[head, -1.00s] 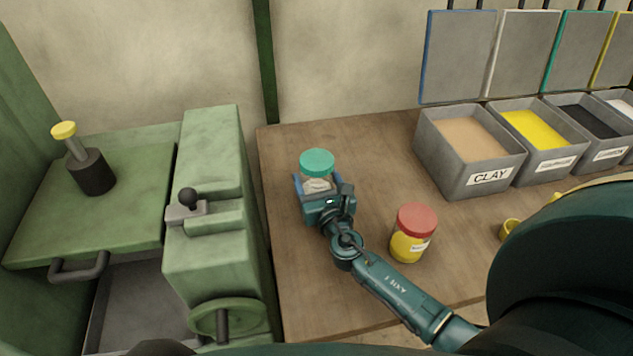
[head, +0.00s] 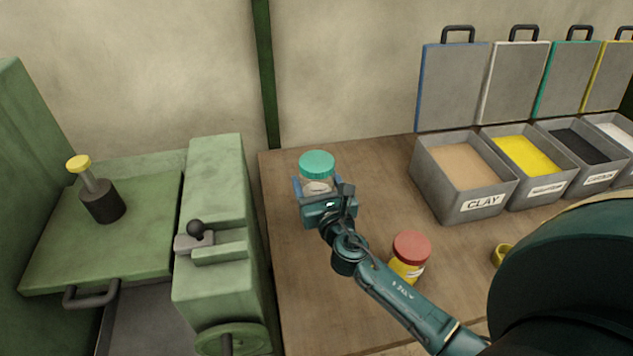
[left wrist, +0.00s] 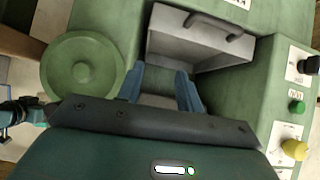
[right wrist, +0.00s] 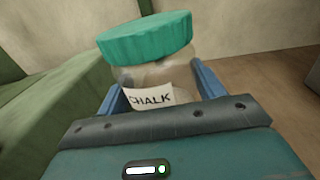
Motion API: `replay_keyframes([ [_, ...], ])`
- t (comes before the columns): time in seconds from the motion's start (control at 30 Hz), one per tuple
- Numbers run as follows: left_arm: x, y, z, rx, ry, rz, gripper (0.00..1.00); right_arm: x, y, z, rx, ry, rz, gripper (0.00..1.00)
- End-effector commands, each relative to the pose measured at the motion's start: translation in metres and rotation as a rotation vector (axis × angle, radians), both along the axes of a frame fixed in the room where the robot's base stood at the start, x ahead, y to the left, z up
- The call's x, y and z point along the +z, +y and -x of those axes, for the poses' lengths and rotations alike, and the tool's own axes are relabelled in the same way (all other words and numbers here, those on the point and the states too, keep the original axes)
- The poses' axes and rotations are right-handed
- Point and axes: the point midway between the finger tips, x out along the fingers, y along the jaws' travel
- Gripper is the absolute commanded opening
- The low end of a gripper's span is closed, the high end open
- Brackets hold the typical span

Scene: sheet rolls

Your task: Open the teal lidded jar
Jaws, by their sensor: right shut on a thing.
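The teal-lidded jar (head: 317,166) is clear, with pale contents and a label reading CHALK. It is near the back left of the wooden bench in the head view. My right gripper (head: 317,190) is shut on the jar's body below the lid. In the right wrist view the jar (right wrist: 155,70) stands between both blue fingers, and its teal lid is on. My left gripper (left wrist: 161,76) is outside the head view. In the left wrist view its blue fingers are apart with nothing between them, above the green machine.
A red-lidded jar with yellow contents (head: 411,250) stands on the bench (head: 290,290) beside my right arm. Grey bins, including a CLAY bin (head: 482,206), line the back right. A green machine (head: 215,165) with a lever and handwheel stands left of the bench.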

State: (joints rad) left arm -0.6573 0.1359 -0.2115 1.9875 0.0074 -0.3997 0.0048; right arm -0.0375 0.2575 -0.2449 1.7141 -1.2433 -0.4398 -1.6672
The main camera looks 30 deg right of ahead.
Motion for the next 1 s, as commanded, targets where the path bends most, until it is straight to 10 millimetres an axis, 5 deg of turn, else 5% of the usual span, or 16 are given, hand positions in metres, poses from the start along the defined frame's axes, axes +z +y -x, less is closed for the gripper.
replay_keyframes([
  [0.3, 0.003, 0.0, -0.001, -0.003, -0.007, 0.001, 0.36, 0.001, 0.0, 0.0, 0.0, -0.002, 0.0, 0.22],
  [0.57, 0.003, -0.001, 0.0, -0.004, -0.005, 0.001, 0.36, 0.002, 0.001, 0.003, 0.004, -0.002, 0.001, 0.21],
  [0.77, 0.001, -0.001, 0.003, -0.004, 0.0, 0.001, 0.36, 0.011, 0.016, 0.032, 0.038, -0.004, 0.009, 0.21],
  [1.0, 0.001, -0.001, 0.004, -0.004, 0.002, 0.0, 0.36, 0.039, 0.043, 0.091, 0.107, -0.004, 0.012, 0.21],
])
